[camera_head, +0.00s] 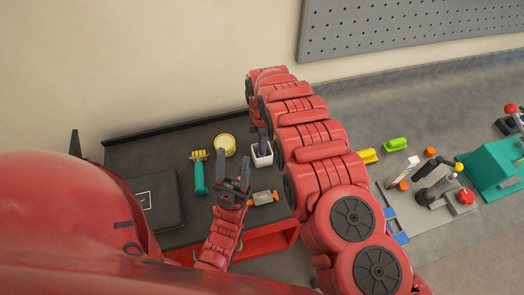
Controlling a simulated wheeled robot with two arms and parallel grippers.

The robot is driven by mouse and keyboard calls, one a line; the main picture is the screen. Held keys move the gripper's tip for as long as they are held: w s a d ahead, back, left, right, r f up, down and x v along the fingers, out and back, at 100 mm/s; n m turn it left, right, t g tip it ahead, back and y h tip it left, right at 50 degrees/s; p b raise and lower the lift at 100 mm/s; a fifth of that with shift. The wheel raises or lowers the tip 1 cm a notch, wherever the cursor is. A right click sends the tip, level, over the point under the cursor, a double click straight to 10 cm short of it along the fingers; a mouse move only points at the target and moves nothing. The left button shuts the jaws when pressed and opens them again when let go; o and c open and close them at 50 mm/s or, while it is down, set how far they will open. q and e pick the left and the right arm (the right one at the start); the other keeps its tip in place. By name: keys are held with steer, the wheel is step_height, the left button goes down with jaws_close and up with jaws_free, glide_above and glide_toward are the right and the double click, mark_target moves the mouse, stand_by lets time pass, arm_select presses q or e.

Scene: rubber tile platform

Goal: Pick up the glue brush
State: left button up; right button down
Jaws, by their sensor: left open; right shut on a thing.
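A dark, narrow thing (262,141), which looks like the glue brush handle, stands upright in a small white pot (262,158). My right gripper (257,121) is at its top, shut on it, and is mostly hidden behind my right arm. The bristles are hidden, and I cannot tell whether it has left the pot's floor. A teal-handled tool with a yellow head (199,172) lies to the left of the pot. My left gripper (234,181) is open and empty, between that tool and an orange-and-grey tool (263,198).
A yellow-rimmed round tub (225,144) stands left of the white pot. A black box (154,203) lies at the left of the dark bench top. Yellow and green blocks (396,144), a grey board and a teal machine (497,167) occupy the right. A pegboard (400,25) hangs behind.

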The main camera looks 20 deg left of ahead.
steer(key=shift+r, duration=0.15)
steer(key=shift+r+b, duration=0.55)
steer(key=shift+r, duration=0.1)
step_height(320, 180, up, 3)
steer(key=shift+r+b, duration=0.15)
steer(key=shift+b, duration=0.8)
step_height(320, 180, up, 5)
steer(key=p, duration=0.3)
steer(key=shift+f+p, duration=0.2)
steer(key=shift+p, duration=0.15)
steer(key=shift+r+p, duration=0.4)
steer(key=shift+f, duration=0.15)
